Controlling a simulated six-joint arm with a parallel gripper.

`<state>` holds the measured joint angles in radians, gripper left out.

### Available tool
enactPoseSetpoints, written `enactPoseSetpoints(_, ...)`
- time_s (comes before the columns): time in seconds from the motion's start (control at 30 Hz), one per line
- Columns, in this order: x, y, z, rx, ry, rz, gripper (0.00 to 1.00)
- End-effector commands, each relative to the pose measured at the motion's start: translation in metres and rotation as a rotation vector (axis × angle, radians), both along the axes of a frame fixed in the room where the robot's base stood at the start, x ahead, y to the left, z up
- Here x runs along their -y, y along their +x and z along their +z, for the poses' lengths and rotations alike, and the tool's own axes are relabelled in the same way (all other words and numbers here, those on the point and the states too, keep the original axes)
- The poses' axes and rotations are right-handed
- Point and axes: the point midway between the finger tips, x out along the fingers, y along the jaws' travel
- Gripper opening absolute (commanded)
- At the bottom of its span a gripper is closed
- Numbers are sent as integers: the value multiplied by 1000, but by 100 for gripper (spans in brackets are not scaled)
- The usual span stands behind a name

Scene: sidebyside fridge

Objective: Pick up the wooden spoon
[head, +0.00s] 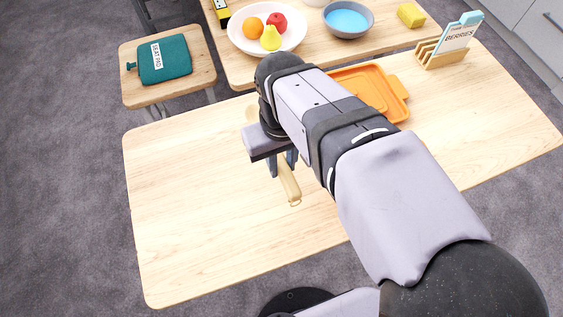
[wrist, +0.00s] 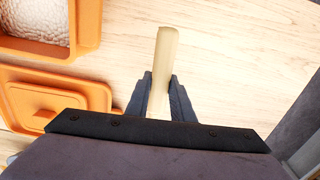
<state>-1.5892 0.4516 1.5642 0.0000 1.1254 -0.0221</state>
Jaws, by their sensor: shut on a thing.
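The wooden spoon (head: 289,184) shows in the head view as a pale handle sticking out below my gripper (head: 281,163), with its end toward the front of the near table. A small pale part beyond the gripper may be its other end; most of that end is hidden by my arm. In the wrist view the spoon's handle (wrist: 166,60) stands between the two dark fingers of my gripper (wrist: 160,92), which are shut on it. I cannot tell whether the spoon touches the table.
An orange lid-like tray (head: 392,98) lies right of my arm; the wrist view shows an orange dish (wrist: 88,25) beside an orange lid (wrist: 85,92). A wooden rack (head: 440,57) with a card stands at the back right. The near table's left part (head: 190,210) is clear.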

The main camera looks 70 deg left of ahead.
Motion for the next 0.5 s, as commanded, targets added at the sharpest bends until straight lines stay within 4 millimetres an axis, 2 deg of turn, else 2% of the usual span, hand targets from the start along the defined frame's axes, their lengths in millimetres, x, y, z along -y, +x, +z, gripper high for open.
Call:
enactPoseSetpoints(0.3,-1,0,54,0,3,0,0)
enactPoseSetpoints(0.5,-1,0,74,0,1,0,0)
